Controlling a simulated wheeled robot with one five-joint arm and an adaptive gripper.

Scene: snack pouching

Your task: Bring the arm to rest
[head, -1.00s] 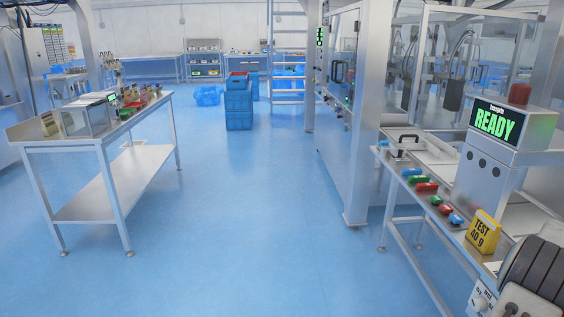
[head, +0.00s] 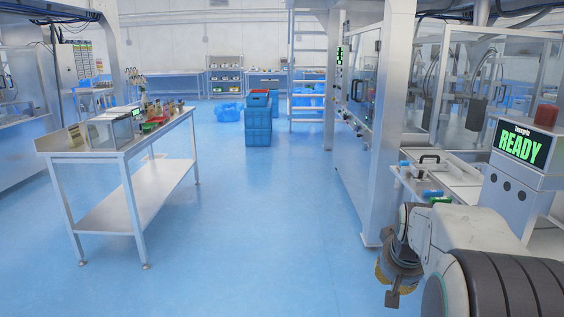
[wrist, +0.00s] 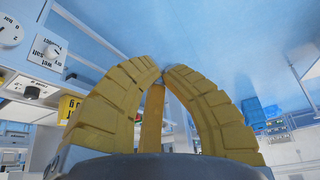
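My arm (head: 480,240) reaches in from the lower right of the head view, bent downward at the wrist. My gripper (head: 382,272) hangs beside the right-hand bench, over the blue floor, with only a little of its yellow showing. In the wrist view its ribbed yellow fingers (wrist: 163,72) curve together and their tips meet or nearly meet. A narrow yellow strip, seemingly another finger, stands between them. I see no item held.
The right bench (head: 400,178) carries a READY display (head: 521,144) and coloured packs (head: 430,194), partly hidden by my arm. A steel table (head: 90,154) stands at left. Blue crates (head: 257,125) stand further back. The middle floor is clear.

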